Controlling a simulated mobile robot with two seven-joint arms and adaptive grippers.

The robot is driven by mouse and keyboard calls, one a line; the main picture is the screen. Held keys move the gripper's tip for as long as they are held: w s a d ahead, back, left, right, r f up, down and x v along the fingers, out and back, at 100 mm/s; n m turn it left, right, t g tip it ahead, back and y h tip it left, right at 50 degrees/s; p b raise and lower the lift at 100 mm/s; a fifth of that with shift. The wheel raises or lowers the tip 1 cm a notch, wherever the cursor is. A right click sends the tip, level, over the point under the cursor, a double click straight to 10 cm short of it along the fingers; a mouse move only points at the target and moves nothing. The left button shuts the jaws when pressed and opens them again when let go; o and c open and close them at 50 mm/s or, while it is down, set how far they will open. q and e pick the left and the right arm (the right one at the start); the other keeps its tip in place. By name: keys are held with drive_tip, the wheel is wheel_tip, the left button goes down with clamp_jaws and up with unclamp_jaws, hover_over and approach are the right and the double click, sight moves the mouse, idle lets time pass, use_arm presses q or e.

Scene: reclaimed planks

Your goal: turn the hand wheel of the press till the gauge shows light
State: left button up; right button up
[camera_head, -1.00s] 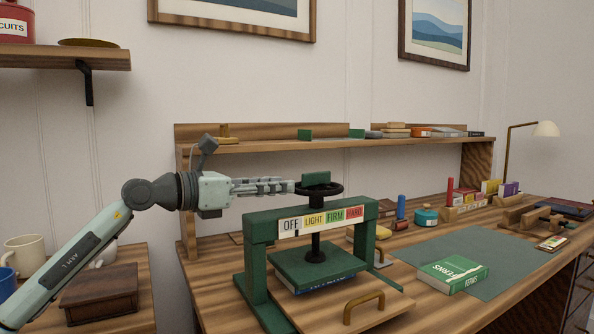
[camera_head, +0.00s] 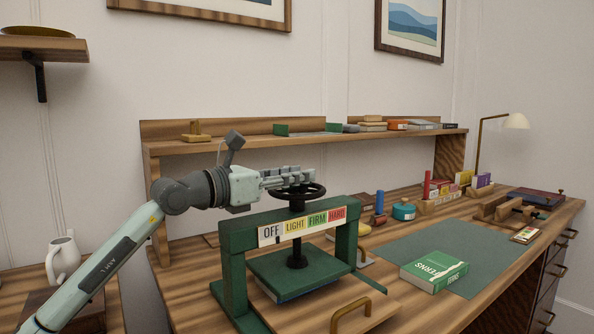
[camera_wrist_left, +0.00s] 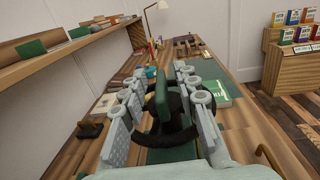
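The green press (camera_head: 235,242) stands on the bench with a black hand wheel (camera_head: 304,195) on top. Its gauge strip (camera_head: 302,226) reads OFF, LIGHT, FIRM, HARD; the pointer is too small to read surely. A blue-edged book lies under the pressing plate (camera_head: 290,270), mostly hidden. My left gripper (camera_head: 306,175) is at the wheel's top. My right gripper is out of view.
A wooden board with a brass handle (camera_head: 351,308) lies in front of the press. A green book (camera_head: 434,270) rests on the mat (camera_head: 400,246) to the right. A shelf (camera_head: 330,138) runs behind the arm, and a white jug (camera_head: 65,255) stands at left.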

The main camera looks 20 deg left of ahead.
use_arm(q)
drive_tip(key=shift+w+d, duration=0.2)
drive_tip(key=shift+w, duration=0.05)
clamp_jaws()
drive_tip(key=shift+a, duration=0.1)
